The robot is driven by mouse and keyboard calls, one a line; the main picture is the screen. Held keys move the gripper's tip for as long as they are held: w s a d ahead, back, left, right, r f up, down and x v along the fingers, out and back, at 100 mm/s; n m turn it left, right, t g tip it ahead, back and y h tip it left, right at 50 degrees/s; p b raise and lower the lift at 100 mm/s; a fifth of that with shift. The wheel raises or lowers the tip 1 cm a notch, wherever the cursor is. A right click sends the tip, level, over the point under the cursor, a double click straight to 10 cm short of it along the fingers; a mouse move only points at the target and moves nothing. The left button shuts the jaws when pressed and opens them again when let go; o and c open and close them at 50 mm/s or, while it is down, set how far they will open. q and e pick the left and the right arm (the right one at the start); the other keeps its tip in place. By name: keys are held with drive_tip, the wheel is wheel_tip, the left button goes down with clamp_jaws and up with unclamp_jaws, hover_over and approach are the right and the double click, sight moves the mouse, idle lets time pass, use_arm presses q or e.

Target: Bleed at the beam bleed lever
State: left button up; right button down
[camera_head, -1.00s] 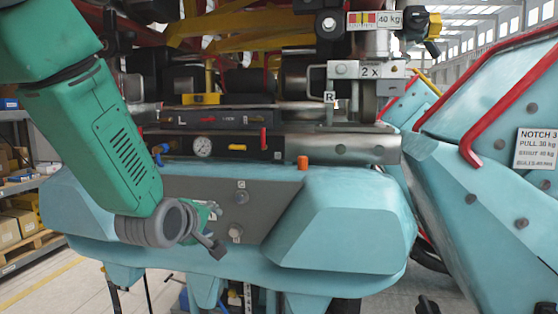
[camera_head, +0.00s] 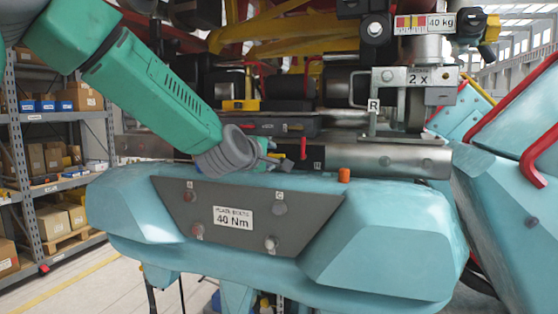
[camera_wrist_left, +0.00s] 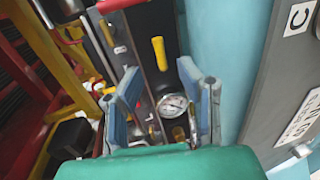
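The dark beam panel carries a red lever (camera_head: 303,148) that hangs just right of my left gripper (camera_head: 274,160). In the left wrist view, a yellow lever (camera_wrist_left: 159,52) and a round white gauge (camera_wrist_left: 172,105) show on this panel, with the red lever (camera_wrist_left: 118,5) at the top edge. No label tells which lever is the bleed lever. My left gripper (camera_wrist_left: 160,78) is open and empty, its blue-grey fingers on either side of the gauge, the yellow lever ahead of them. In the head view, the wrist hides the gauge. My right gripper is not in view.
The teal beam (camera_head: 390,260) lies below, with a grey plate (camera_head: 175,215) marked 40 Nm. An orange cap (camera_head: 344,175) stands right of the red lever. A bracket (camera_head: 388,92) marked R and 2 x is above right. Shelves (camera_head: 60,117) stand at the left.

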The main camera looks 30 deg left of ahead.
sight(278, 157)
use_arm(q)
drive_tip(key=x, duration=0.6)
drive_tip(key=shift+w+a+f+p, duration=0.1)
drive_tip(key=shift+a+f+p, duration=0.05)
drive_tip(key=shift+p, duration=0.2)
drive_tip(key=shift+w, duration=0.4)
clamp_jaws()
